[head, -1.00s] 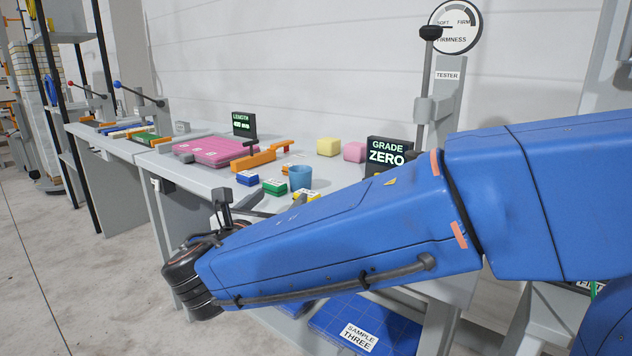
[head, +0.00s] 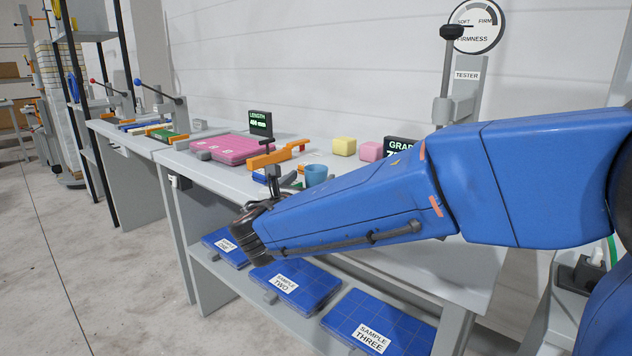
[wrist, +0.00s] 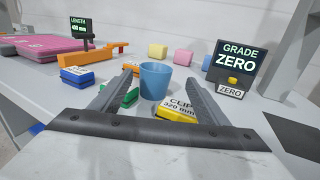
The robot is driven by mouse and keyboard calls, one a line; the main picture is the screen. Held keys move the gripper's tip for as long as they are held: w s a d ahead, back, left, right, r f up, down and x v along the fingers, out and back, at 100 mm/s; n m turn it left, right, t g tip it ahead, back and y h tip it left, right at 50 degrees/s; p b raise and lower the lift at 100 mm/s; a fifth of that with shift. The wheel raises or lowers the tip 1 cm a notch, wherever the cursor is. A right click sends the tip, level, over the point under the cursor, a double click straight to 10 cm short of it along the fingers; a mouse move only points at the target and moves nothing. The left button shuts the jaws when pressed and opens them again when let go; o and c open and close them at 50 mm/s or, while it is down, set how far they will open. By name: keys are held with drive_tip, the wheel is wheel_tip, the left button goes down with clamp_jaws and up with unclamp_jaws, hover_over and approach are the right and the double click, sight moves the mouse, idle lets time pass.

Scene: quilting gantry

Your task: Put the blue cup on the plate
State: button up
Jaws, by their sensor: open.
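The blue cup (wrist: 155,80) stands upright on the grey bench, straight ahead of my gripper in the wrist view. In the head view the cup (head: 316,174) is partly hidden behind my arm. My gripper (wrist: 160,84) is open and empty, its two fingers pointing toward the cup from the bench's front side. The cup shows between the fingertips, beyond them; I see no contact. I cannot make out a plate in either view.
A yellow clip block (wrist: 177,109) sits close by the right finger, and a green block (wrist: 130,97) by the left one. A blue block (wrist: 76,75), an orange clamp (wrist: 97,55) and the grade display (wrist: 237,63) stand around. Labelled blue samples (head: 287,283) lie on the lower shelf.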

sight(312, 174)
drive_tip(key=shift+a+x, duration=0.2)
drive_tip(key=shift+x, duration=1.2)
drive_tip(key=shift+a+x, duration=0.2)
drive_tip(key=shift+x, duration=1.2)
drive_tip(key=shift+w+f, duration=0.1)
drive_tip(key=shift+f, duration=0.05)
drive_tip(key=c, duration=1.2)
wheel_tip(312, 174, up, 10)
